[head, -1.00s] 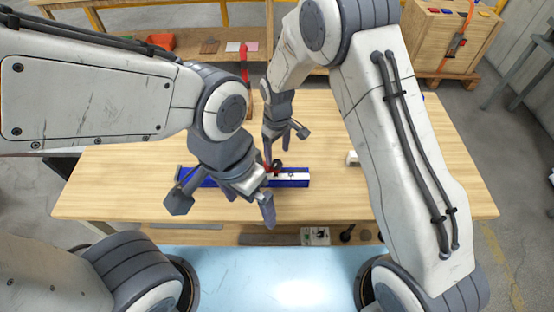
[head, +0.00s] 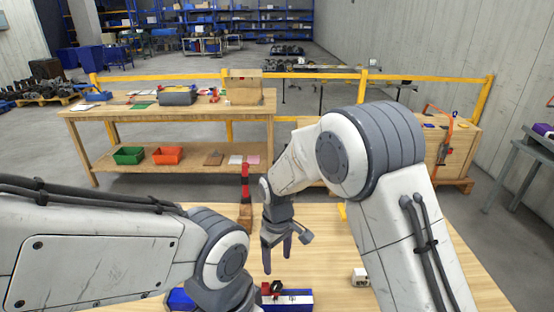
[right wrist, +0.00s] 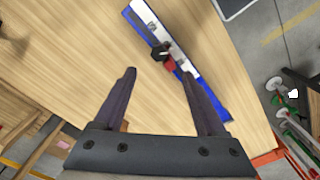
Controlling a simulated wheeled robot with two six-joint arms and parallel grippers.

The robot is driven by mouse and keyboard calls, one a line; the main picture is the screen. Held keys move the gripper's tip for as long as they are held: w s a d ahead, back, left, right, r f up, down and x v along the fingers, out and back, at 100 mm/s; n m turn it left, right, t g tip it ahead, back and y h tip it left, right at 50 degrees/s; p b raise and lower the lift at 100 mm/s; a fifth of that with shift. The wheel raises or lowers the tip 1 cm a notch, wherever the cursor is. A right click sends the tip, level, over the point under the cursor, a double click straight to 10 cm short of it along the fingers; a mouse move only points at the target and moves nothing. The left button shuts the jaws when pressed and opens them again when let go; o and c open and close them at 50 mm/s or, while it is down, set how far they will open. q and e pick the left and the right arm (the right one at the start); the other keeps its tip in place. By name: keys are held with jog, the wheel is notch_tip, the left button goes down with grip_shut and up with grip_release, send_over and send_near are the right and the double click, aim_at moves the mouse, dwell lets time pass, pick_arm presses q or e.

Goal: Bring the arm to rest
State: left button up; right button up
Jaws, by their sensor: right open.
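My right gripper (head: 278,262) hangs over the wooden table in the head view, jaws apart and empty. Its two dark fingers also show apart in the right wrist view (right wrist: 157,75), with only bare wood between them. My left arm (head: 120,262) comes in from the left, and its gripper is out of frame below. A blue fixture with a white top (head: 298,299) lies on the table at the bottom edge. It shows beyond the right finger in the wrist view (right wrist: 203,88), with a small red and black part (right wrist: 163,55) on it.
A red upright piece (head: 245,185) stands behind the gripper. A small white block (head: 360,279) lies on the table (head: 328,250) to the right. A second bench (head: 90,112) with green (head: 129,155) and orange bins (head: 167,155) stands behind, before a yellow rail (head: 330,75).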

jog(key=s+r, duration=0.9)
jog(key=s, duration=0.3)
jog(key=s+d+r+m, duration=0.1)
jog(key=s+d, duration=0.1)
jog(key=s, duration=0.5)
jog(key=s+d+r+y, duration=0.1)
jog(key=s+d+r, duration=0.1)
jog(key=s, duration=0.5)
jog(key=shift+d+m, duration=0.35)
jog(key=shift+m, duration=0.05)
